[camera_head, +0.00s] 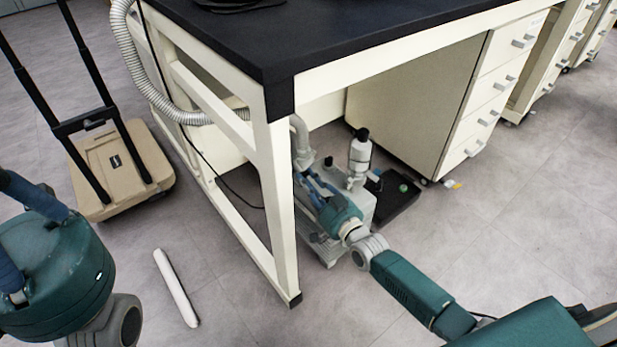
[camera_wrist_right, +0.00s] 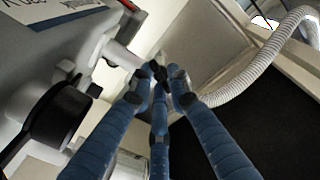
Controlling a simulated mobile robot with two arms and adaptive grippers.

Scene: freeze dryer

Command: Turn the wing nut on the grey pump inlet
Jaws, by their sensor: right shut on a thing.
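The grey pump (camera_head: 358,207) stands on the floor under the bench, with a grey elbow pipe (camera_head: 300,135) rising at its left.
The bench leg (camera_head: 277,200) stands close beside my right gripper. A ribbed hose (camera_head: 130,60) runs along the bench's left side. A black tray (camera_head: 400,205) lies right of the pump. A beige cart (camera_head: 120,170) and a white rod (camera_head: 176,287) are at the left.

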